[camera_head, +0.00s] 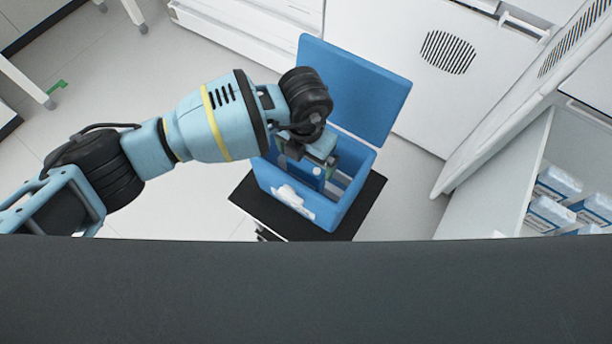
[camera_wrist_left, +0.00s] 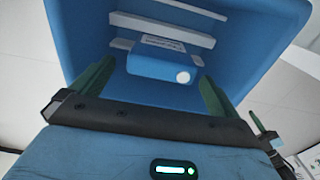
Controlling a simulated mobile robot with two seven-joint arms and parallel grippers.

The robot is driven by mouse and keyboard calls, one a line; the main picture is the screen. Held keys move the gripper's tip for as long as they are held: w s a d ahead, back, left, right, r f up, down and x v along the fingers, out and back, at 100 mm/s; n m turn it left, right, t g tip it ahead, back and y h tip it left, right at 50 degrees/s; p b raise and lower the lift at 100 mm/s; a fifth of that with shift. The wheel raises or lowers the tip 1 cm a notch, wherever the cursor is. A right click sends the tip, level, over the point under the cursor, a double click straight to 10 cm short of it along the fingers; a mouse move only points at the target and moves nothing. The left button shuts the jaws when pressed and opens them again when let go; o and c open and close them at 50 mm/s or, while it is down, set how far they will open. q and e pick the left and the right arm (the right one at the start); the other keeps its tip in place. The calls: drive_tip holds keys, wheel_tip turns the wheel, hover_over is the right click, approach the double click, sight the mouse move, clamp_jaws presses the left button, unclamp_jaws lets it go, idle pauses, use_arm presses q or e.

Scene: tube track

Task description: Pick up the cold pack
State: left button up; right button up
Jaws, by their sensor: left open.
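The blue cold pack (camera_wrist_left: 158,66) with a round white cap and a white label lies inside the blue cooler box (camera_wrist_left: 85,30) in the left wrist view. The box (camera_head: 333,217) also shows in the head view with its lid open. My left gripper (camera_wrist_left: 155,82) is open, with its green fingers on either side of the pack and apart from it as far as I can see. In the head view my left gripper (camera_head: 318,160) reaches down into the box and hides much of its inside.
The box stands on a dark platform (camera_head: 367,205). Its raised lid (camera_head: 355,88) is behind my gripper. White slats (camera_wrist_left: 165,28) line the box's inside. Blue-and-white packages (camera_head: 550,213) sit on a shelf at right. White cabinets stand behind; a dark surface (camera_head: 300,295) fills the front.

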use_arm(q)
drive_tip(key=shift+s+d+f, duration=0.1)
drive_tip(key=shift+f, duration=1.6)
drive_tip(key=shift+s+f, duration=0.1)
drive_tip(key=shift+f, duration=1.6)
drive_tip(key=shift+c, duration=0.4)
drive_tip(key=shift+r, duration=0.1)
drive_tip(key=c, duration=0.8)
wheel_tip(320, 180, up, 10)
drive_tip(key=shift+r+p, duration=0.1)
drive_tip(key=shift+p, duration=0.25)
